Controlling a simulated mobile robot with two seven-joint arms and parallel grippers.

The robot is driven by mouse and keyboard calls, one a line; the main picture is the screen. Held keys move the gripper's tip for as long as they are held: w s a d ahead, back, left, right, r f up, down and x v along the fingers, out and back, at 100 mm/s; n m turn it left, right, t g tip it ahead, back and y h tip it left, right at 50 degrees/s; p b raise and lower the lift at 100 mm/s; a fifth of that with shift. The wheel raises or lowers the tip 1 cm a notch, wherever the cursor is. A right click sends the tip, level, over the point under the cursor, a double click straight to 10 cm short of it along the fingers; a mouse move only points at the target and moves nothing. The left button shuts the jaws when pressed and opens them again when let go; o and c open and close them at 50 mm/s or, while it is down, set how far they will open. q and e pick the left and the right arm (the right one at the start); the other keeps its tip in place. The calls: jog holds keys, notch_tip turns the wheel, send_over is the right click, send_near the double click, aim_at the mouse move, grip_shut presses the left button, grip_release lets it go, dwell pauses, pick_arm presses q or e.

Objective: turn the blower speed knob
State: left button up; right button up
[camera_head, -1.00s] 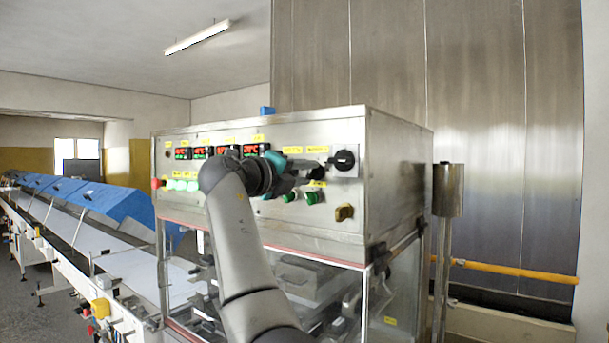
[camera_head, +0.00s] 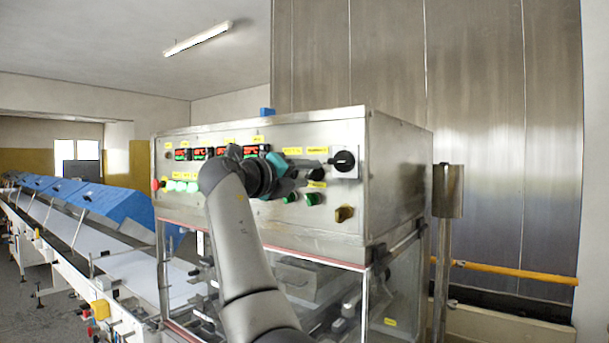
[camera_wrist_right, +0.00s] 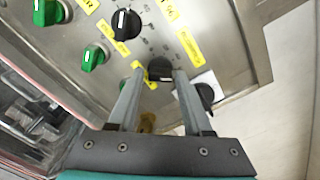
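The control panel (camera_head: 348,213) holds two black dial knobs with yellow labels, too blurred to read clearly. In the right wrist view, one black knob (camera_wrist_right: 160,69) lies between the fingertips of my right gripper (camera_wrist_right: 159,76). The fingers stand apart at either side of it; contact is not clear. The other black knob (camera_wrist_right: 126,24), with a printed scale around it, is beyond, up and left. In the head view my right gripper (camera_head: 297,174) is at the panel, beside a black knob (camera_head: 316,174). My left gripper is not in view.
A black rotary switch (camera_head: 344,160) sits close to the right finger. Green knobs (camera_head: 313,198) and a yellowish knob (camera_head: 344,213) are just below. Red displays (camera_head: 201,153) and the conveyor (camera_head: 100,245) are to the left.

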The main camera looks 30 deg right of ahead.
jog(key=shift+o, duration=1.2)
jog(key=shift+a, duration=0.1)
jog(key=b+v, duration=0.4)
jog(key=v, duration=1.1)
jog(key=shift+f, duration=0.1)
